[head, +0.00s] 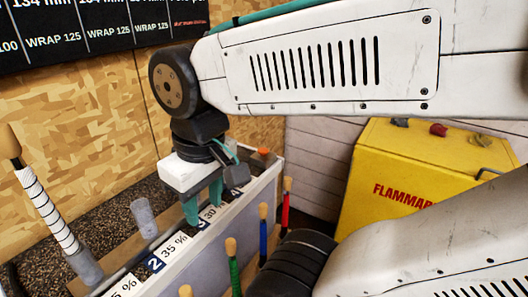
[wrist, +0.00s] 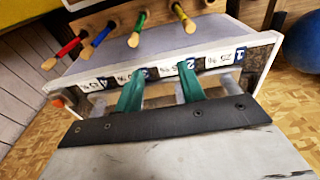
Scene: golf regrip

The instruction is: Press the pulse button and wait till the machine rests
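The machine is a long pale box (head: 217,254) with numbered percentage labels along its top; its labelled edge also shows in the wrist view (wrist: 222,60). A small orange button-like knob (head: 263,152) sits at its far end, and an orange knob shows at the left in the wrist view (wrist: 58,102). I cannot tell whether it is marked as the pulse button. My gripper (head: 204,208) points down over the labelled strip, short of the knob. In the wrist view its two teal fingers (wrist: 161,90) stand apart with no held object visible. Whether the machine is running cannot be told.
Colored shafts with tan ends, including a red one (head: 286,205) and a blue one (head: 263,235), stand along the machine's front. A clear cup (head: 143,218) and a wrapped club (head: 47,208) are at left. A yellow flammables cabinet (head: 400,160) stands at right.

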